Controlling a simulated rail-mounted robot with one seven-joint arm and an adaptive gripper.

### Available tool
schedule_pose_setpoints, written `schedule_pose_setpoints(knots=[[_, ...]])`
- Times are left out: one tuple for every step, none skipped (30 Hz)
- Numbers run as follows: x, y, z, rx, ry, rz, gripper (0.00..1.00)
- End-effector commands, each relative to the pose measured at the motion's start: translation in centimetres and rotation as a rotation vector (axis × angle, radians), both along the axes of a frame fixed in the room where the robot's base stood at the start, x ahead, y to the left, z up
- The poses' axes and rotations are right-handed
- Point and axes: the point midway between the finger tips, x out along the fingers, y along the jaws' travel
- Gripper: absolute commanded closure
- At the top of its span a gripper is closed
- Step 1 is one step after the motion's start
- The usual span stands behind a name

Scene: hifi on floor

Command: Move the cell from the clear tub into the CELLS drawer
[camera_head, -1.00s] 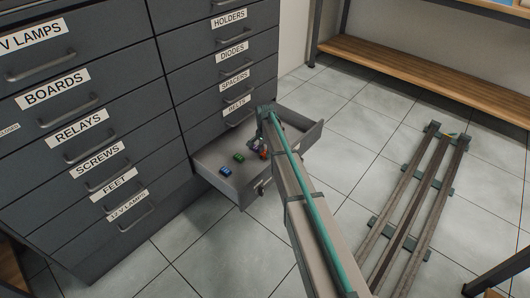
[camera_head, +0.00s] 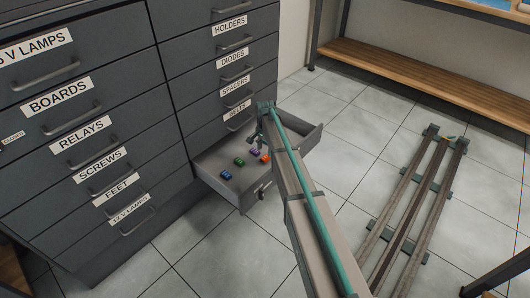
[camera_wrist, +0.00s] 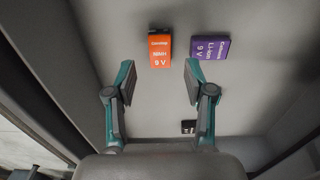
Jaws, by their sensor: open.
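An open drawer (camera_head: 240,196) low in the grey cabinet holds several small cells. An orange 9 V cell (camera_head: 265,158) marked NiMH and a purple 9 V Li-ion cell (camera_head: 254,150) lie near my gripper (camera_head: 260,138). A green cell (camera_head: 239,162) and a blue cell (camera_head: 226,174) lie farther left. In the wrist view my gripper (camera_wrist: 158,82) is open and empty above the drawer floor. The orange cell (camera_wrist: 159,49) lies just beyond and between its fingertips, the purple cell (camera_wrist: 209,47) to their right. No clear tub and no CELLS label show.
Closed drawers above and left carry labels such as BELTS (camera_head: 239,108) and RELAYS (camera_head: 82,132). A small black item (camera_wrist: 188,127) lies beside the right finger. A rail assembly (camera_head: 410,210) lies on the tiled floor, right, with a wooden shelf (camera_head: 420,75) behind.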

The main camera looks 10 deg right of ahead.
Motion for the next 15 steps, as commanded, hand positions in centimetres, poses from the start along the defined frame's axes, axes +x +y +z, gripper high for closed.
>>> schedule_pose_setpoints(knots=[[0.0, 0.0, 1.6, 0.0, -0.001, 0.0, 0.47], [0.0, 0.0, 2.3, 0.0, -0.002, 0.0, 0.47], [0.0, 0.0, 3.1, 0.0, -0.001, 0.0, 0.47], [0.0, 0.0, 3.7, 0.0, -0.001, 0.0, 0.47], [0.0, 0.0, 4.2, 0.0, -0.001, 0.0, 0.47], [0.0, 0.0, 4.9, 0.0, -0.001, 0.0, 0.47], [0.0, 0.0, 5.4, 0.0, -0.001, 0.0, 0.47], [0.0, 0.0, 5.8, 0.0, -0.001, 0.0, 0.47], [0.0, 0.0, 6.4, 0.0, -0.001, 0.0, 0.47], [0.0, 0.0, 6.7, 0.0, -0.001, 0.0, 0.47], [0.0, 0.0, 7.0, 0.0, 0.0, 0.0, 0.47], [0.0, 0.0, 7.2, 0.0, 0.0, 0.0, 0.47], [0.0, 0.0, 7.4, 0.0, 0.0, 0.0, 0.47], [0.0, 0.0, 7.5, 0.0, 0.0, 0.0, 0.47], [0.0, 0.0, 7.5, 0.0, 0.0, 0.0, 0.47]])
